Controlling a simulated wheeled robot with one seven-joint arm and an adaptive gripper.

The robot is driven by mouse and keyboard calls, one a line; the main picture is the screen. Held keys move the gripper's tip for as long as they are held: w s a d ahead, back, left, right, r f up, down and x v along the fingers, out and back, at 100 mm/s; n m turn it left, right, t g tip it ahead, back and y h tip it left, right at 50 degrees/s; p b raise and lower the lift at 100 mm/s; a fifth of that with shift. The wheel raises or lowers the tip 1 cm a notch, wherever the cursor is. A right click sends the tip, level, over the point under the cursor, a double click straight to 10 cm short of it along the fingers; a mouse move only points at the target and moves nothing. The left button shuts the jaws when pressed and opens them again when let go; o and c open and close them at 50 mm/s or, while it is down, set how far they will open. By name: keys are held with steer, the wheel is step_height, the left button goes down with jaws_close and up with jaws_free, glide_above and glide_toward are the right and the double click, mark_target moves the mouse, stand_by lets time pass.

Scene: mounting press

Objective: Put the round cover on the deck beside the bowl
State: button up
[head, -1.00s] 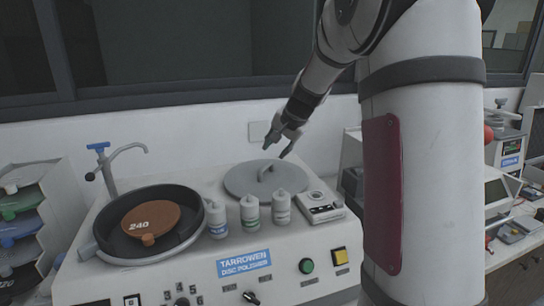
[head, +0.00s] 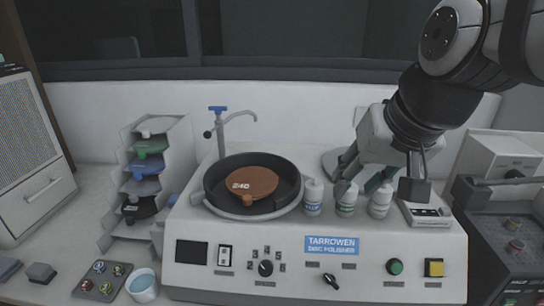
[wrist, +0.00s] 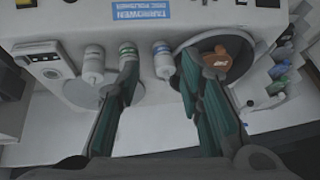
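The round cover (head: 331,160) is a flat grey disc lying on the polisher deck to the right of the bowl, behind the bottles. My gripper hides most of it in the head view; part of it shows in the wrist view (wrist: 128,92). The bowl (head: 213,190) is black with a grey rim and is uncovered, with a brown disc marked 240 (head: 252,183) inside. My gripper (head: 383,182) hangs over the deck near the bottles, in front of the cover.
Three white bottles, blue (head: 313,197), green (head: 345,199) and grey-labelled (head: 380,202), stand along the deck front. A small boxed device (head: 424,214) is to their right. A tap (head: 221,130) rises behind the bowl. A disc rack (head: 150,170) stands left of the polisher.

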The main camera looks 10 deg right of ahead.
steer(key=s+a+f+n, duration=0.1)
steer(key=s+f+n, duration=0.1)
steer(key=s, duration=0.6)
steer(key=shift+a+f+n, duration=0.3)
steer(key=shift+n, duration=0.1)
